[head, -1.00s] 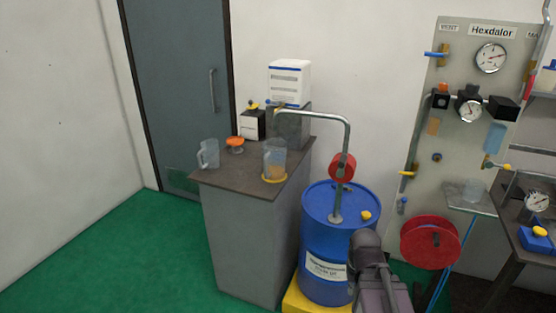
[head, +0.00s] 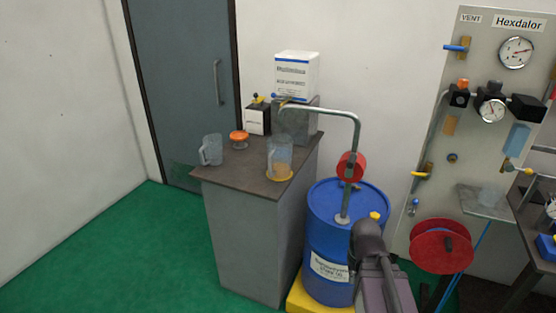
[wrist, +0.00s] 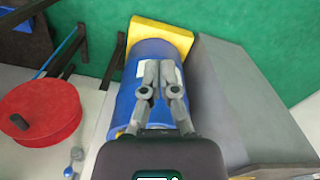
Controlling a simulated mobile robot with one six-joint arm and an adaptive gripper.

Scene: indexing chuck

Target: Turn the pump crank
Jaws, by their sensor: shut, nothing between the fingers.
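The pump is a red round housing (head: 350,166) on the bent metal pipe (head: 357,130) that rises from the blue drum (head: 328,235). A small dark part shows on the housing's face, but I cannot clearly make out the crank handle. In the wrist view, my gripper (wrist: 160,70) is shut and empty, seen against the side of the blue drum (wrist: 152,52). The pump does not show in the wrist view. In the head view, my arm is in front of the drum's lower right, and the fingers cannot be made out.
A grey cabinet (head: 245,235) stands left of the drum, with a jug (head: 280,155) under the spout. The drum stands on a yellow base (head: 305,303). A red reel (head: 440,246) and gauge panel (head: 440,130) are at right. Green floor (head: 120,265) is open at left.

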